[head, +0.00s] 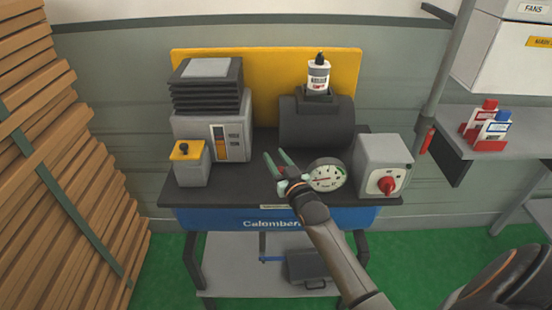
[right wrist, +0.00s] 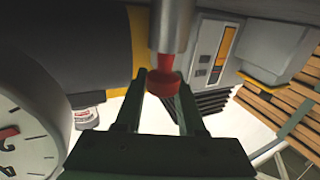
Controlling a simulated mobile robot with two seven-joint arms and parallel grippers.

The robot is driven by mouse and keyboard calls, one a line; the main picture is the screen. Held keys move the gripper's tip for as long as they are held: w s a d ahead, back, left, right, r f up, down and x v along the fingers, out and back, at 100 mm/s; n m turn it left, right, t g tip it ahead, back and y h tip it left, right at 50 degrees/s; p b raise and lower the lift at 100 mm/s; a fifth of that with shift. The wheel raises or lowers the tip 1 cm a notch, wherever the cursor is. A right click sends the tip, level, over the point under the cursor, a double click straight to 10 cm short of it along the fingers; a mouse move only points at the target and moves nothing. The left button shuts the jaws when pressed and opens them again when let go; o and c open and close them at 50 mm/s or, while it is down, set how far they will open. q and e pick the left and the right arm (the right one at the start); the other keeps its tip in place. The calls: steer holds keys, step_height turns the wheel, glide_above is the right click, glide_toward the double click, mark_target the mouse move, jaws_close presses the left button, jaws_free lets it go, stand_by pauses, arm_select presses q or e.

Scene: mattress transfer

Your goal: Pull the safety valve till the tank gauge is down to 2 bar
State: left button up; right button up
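The tank gauge (head: 326,175) is a round white dial on the bench, with a red needle; its exact reading is too small to tell. It also shows large and cut off at the left of the right wrist view (right wrist: 28,140). The safety valve has a red knob (right wrist: 163,84) under a silver stem (right wrist: 172,25) in the right wrist view. My right gripper (head: 277,160) is open, left of the gauge. In the wrist view its green fingers (right wrist: 163,98) stand on either side of the knob; firm contact cannot be told. My left gripper is not in view.
The dark tank (head: 317,122) stands behind, with a bottle (head: 318,76) on top. A grey box with a red switch (head: 384,165) is right of the gauge. A grey machine (head: 212,138) stands at left. Stacked wooden slats (head: 60,160) fill the left side.

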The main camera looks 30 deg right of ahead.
steer(key=o, duration=0.3)
steer(key=shift+s, duration=0.1)
steer(key=s, duration=0.4)
steer(key=s+a, duration=0.1)
steer(key=s, duration=0.3)
steer(key=s+a, duration=0.1)
steer(key=s, duration=0.3)
steer(key=shift+s, duration=0.1)
steer(key=s+a+f+n+g+y, duration=0.1)
steer(key=s+a+f+g, duration=0.2)
steer(key=s+a+f, duration=0.2)
steer(key=s+a+f+n+g+y+p, duration=0.1)
steer(key=s+a+f+g+y, duration=0.1)
steer(key=s+a+f, duration=0.3)
steer(key=s+a+f+n+g+y, duration=0.1)
steer(key=s+a+f, duration=0.4)
steer(key=f, duration=0.5)
steer(key=shift+s+a+f+n+g+y, duration=0.1)
steer(key=shift+s+n+g+y, duration=0.15)
steer(key=shift+s+g, duration=0.45)
steer(key=shift+s+a+f+n+g+y, duration=0.15)
steer(key=shift+s+g+y, duration=0.2)
steer(key=shift+s+g, duration=0.3)
